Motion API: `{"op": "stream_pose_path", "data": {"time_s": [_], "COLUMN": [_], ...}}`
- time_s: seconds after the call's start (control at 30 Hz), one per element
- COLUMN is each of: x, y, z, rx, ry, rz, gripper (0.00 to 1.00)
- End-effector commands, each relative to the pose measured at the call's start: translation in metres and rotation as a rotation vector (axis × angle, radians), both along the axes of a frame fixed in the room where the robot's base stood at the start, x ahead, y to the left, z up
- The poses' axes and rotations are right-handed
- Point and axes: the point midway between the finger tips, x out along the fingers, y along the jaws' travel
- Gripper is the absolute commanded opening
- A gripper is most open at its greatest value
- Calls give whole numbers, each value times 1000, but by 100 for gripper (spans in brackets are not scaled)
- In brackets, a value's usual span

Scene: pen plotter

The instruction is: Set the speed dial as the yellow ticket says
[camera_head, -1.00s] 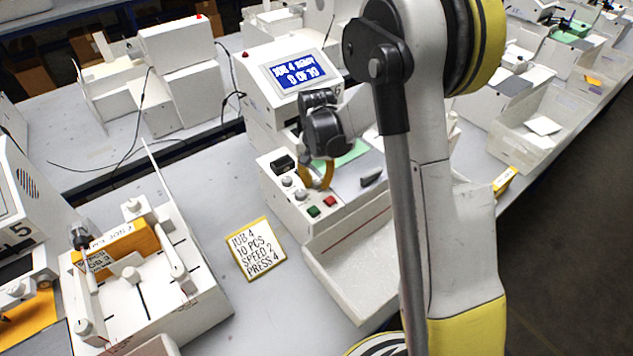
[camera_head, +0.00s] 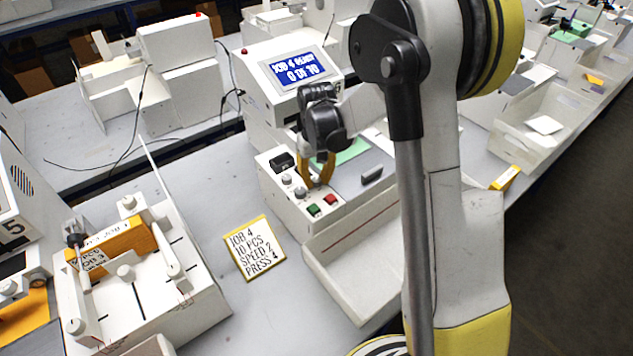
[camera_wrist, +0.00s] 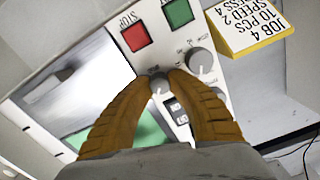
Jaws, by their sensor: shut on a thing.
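My gripper (camera_head: 313,184) reaches down onto the panel. In the wrist view its yellow fingers close on the smaller knob from both sides. I cannot read that knob's label or setting; the fingers hide part of it. Two grey knobs (camera_head: 287,180) show left of the fingers.
A green button (camera_head: 314,210) and a red STOP button (camera_head: 330,200) sit close to the fingers. The blue screen (camera_head: 298,70) stands behind. A white tray (camera_head: 350,262) is in front of the panel.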

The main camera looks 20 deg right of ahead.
Motion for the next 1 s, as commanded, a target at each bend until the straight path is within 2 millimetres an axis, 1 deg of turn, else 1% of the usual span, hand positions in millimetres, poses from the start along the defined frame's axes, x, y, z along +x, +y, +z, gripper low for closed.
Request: {"op": "stream_pose_path", "data": {"time_s": [0.2,0.4,0.6,1.0], "x": [0,0,0,0], "y": [0,0,0,0], "z": [-1,0,0,0], "rx": [0,0,0,0], "ry": [0,0,0,0], "rz": [148,240,284,295], "gripper": [0,0,0,0]}}
